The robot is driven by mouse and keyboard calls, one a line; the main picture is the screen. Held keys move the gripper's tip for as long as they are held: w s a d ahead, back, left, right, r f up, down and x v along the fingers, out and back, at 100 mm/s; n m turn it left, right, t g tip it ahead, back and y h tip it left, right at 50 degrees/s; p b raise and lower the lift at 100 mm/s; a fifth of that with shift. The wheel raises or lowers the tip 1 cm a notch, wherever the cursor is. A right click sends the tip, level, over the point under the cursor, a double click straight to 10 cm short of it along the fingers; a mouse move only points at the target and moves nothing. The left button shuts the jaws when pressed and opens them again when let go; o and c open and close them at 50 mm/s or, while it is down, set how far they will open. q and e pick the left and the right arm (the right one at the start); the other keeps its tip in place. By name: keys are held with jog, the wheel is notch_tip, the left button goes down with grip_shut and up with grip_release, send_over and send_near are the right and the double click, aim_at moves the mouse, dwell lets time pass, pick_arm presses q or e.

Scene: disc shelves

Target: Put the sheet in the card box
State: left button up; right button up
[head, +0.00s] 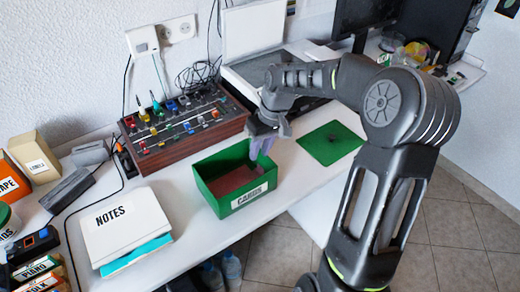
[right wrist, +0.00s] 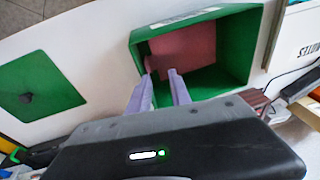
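The card box (head: 222,203) is a green open-topped box labelled "CARDS" near the table's front edge. Its green wall also shows in the right wrist view (right wrist: 222,35). A flat reddish-brown surface (head: 232,180) lies inside it, pinkish in the wrist view (right wrist: 188,48); I cannot tell whether this is the sheet or the box's contents. My right gripper (head: 262,150) has light purple fingers and points down at the box opening. My left gripper is not in view.
A green lid (head: 331,142) with a dark knob lies flat right of the box. A white "NOTES" box (head: 122,222) stands left, on a teal item. A mixer panel (head: 184,126) and a scanner (head: 262,68) stand behind. Bare white table surrounds the box.

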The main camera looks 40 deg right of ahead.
notch_tip(320, 180, up, 13)
jog(key=s+d, duration=0.1)
jog(key=s, duration=0.1)
jog(key=shift+d+p, duration=0.3)
jog(key=shift+f, duration=0.15)
dwell(1.4)
